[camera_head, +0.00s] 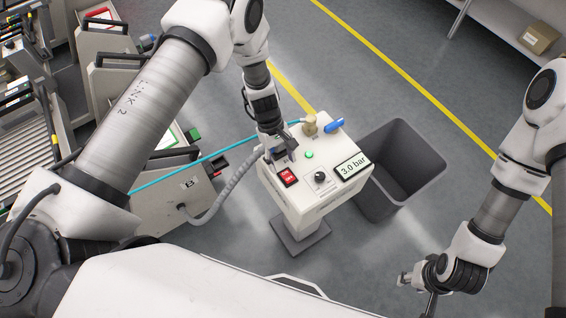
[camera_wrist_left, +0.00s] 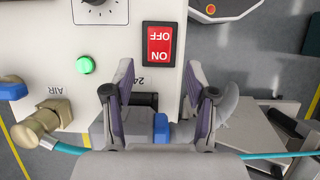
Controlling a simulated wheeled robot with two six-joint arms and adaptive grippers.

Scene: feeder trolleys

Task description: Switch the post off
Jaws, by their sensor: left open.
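The post (camera_head: 300,197) is a white box on a pedestal. My left gripper (camera_head: 284,152) is over the post's left edge, beside the switch. In the left wrist view its fingers (camera_wrist_left: 158,82) are open, with the red switch (camera_wrist_left: 159,45) just beyond the tips. A grey plug with a blue part (camera_wrist_left: 161,128) shows between the fingers, near the 24 V label. My right gripper (camera_head: 405,280) is low at the right, away from the post.
A brass air fitting (camera_head: 310,126) and blue lever (camera_head: 333,125) stand on the post's far edge. A teal hose (camera_head: 205,159) and grey cable (camera_head: 221,193) run left towards trolley B (camera_head: 165,197). A dark bin (camera_head: 425,178) stands right of the post.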

